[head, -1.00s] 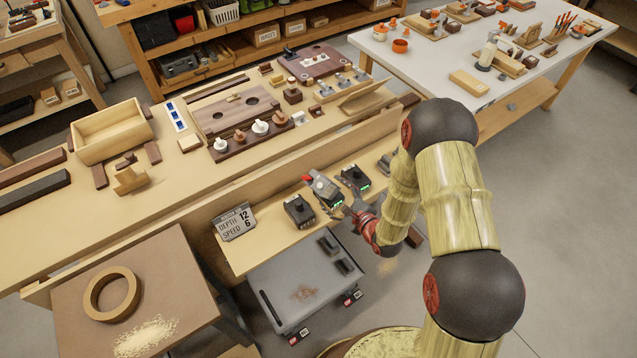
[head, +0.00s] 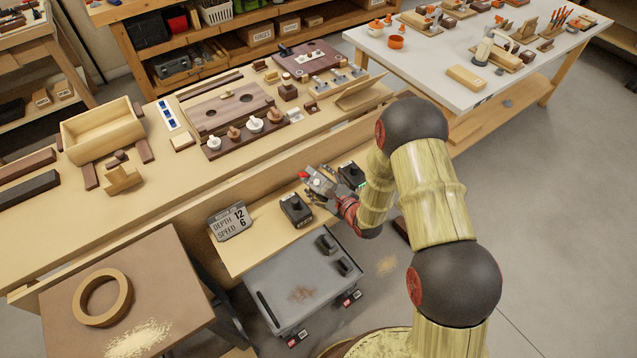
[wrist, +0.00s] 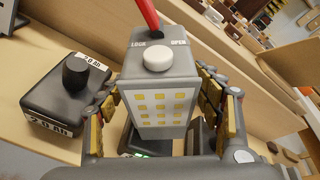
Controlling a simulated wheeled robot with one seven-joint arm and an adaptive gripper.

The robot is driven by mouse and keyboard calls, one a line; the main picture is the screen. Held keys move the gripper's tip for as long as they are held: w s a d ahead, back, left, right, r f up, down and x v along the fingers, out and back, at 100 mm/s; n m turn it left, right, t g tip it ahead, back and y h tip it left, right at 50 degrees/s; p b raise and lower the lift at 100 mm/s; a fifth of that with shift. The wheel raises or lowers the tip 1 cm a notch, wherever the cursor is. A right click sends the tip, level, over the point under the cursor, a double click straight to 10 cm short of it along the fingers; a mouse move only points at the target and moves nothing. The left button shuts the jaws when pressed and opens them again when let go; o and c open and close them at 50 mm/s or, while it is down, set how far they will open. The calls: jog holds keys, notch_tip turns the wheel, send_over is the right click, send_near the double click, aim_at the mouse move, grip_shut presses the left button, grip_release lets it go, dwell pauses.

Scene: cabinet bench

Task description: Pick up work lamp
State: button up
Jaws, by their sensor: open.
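The work lamp is a grey box with a grid of yellow light cells, a white knob and a red lever. In the wrist view the lamp (wrist: 158,95) stands upright in the middle, between the fingers of my gripper (wrist: 160,115). The fingers are open on either side of it; whether either touches it I cannot tell. In the head view the lamp (head: 319,181) is on the low shelf, partly hidden by my gripper (head: 326,190). A green light shows below the lamp in the wrist view.
A black battery unit (head: 296,209) marked 2.0 Ah in the wrist view (wrist: 65,95) stands close left of the lamp. Another dark unit (head: 352,174) stands to its right. A depth and speed sign (head: 230,221) and a grey machine top (head: 300,284) are nearby. The bench edge rises behind.

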jog(key=shift+c, duration=0.9)
jog(key=shift+r, duration=0.1)
jog(key=c, duration=1.5)
